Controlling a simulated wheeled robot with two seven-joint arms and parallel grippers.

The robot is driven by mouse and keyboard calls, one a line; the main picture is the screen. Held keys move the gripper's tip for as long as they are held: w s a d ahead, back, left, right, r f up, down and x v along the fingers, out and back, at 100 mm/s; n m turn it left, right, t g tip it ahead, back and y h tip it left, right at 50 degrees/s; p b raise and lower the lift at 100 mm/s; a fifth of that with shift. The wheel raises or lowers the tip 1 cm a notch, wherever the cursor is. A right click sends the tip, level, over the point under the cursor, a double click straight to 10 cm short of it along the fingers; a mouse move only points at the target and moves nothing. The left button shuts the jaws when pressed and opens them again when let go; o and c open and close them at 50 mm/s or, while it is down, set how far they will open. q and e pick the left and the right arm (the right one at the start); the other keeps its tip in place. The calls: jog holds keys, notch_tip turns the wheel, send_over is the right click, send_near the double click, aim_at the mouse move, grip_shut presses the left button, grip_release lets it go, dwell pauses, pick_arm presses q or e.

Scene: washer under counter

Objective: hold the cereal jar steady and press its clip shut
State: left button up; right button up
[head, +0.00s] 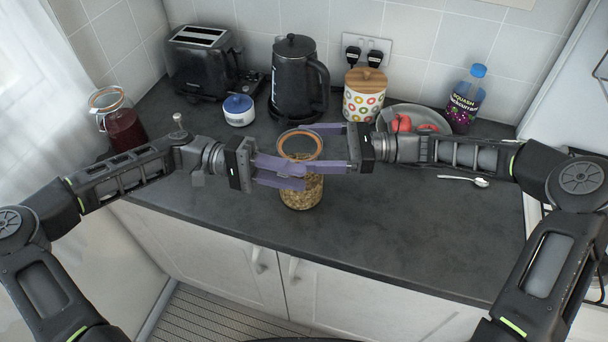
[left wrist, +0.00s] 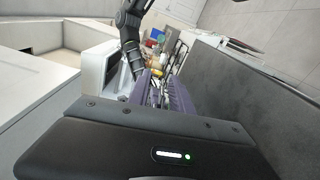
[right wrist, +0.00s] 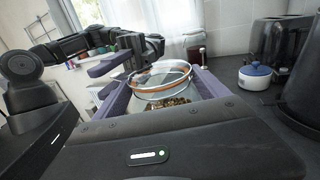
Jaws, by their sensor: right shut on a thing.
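The cereal jar (head: 301,195) is clear glass with brown cereal inside and an orange seal under its glass lid. It stands upright near the middle of the counter. My right gripper (head: 318,148) reaches in from the right, its purple fingers shut on the jar from either side. The jar's lid (right wrist: 160,77) shows between these fingers in the right wrist view. My left gripper (head: 303,178) is in front of the jar, its fingers apart with a narrow gap. I cannot tell whether it touches the jar. I cannot make out the clip; purple fingers cover the jar's front.
Behind stand a toaster (head: 203,65), a blue-lidded pot (head: 239,112), a kettle (head: 298,85) and a patterned canister (head: 364,98). The front right counter (head: 420,230) is clear.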

pick_arm(q)
jog(key=shift+s+d, duration=0.25)
jog(key=shift+d, duration=0.45)
jog(key=shift+c, duration=0.5)
grip_shut()
